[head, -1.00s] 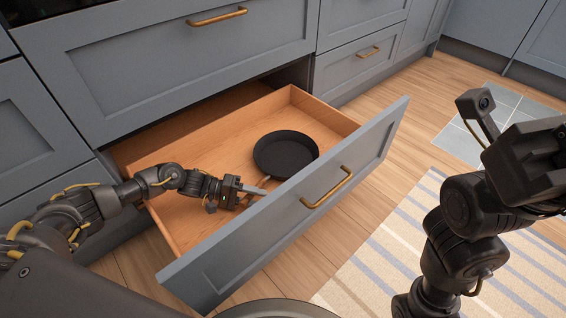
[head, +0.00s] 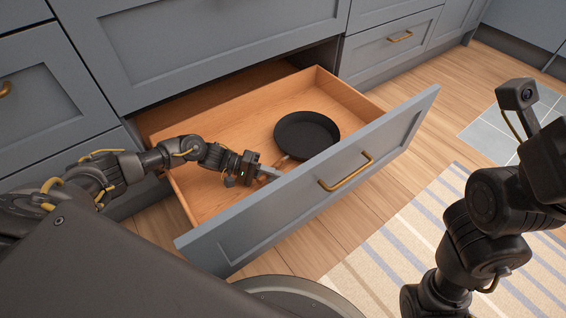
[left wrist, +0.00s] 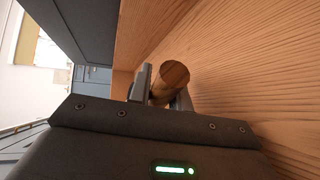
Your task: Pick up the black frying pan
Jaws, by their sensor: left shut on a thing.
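The black frying pan (head: 307,135) lies flat in the open wooden drawer, near the drawer front. Its wooden handle points toward the left and front, and the handle's round end shows between the jaws in the left wrist view (left wrist: 174,76). My left gripper (head: 272,171) reaches into the drawer from the left and is shut on the handle. The fingers hide part of the handle in the head view. My right arm (head: 475,220) is at the right, away from the drawer, and its fingertips are out of the picture.
The drawer (head: 225,187) is pulled out from the grey-blue cabinets, with its front panel (head: 290,205) close to the pan and my left gripper. A brass drawer handle (head: 345,172) sticks out in front. The rest of the drawer floor is bare. A striped rug (head: 400,240) lies on the floor.

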